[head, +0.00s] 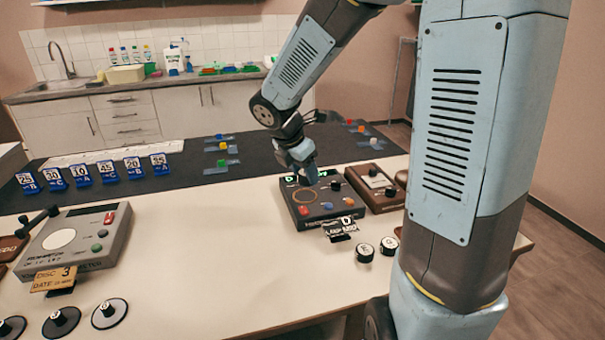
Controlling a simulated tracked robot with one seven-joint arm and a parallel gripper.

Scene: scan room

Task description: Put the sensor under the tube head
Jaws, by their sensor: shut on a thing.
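My gripper (306,176) is shut, low over a dark grey device (318,213) at the right part of the table. What it holds is too small and too hidden by the jaws to make out. The device has an orange ring on its top, a lit green display at its back edge and coloured buttons. Two short black round pieces, marked E (364,252) and G (389,246), stand on the table in front of it. I cannot tell which thing is the sensor or the tube head.
A brown device (376,186) stands close to the right. A grey device (75,240) with a white disc and black lever is at left, with round discs (110,313) in front. Blue number tags (107,170) line the dark mat (268,160). The table's middle (215,240) is clear.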

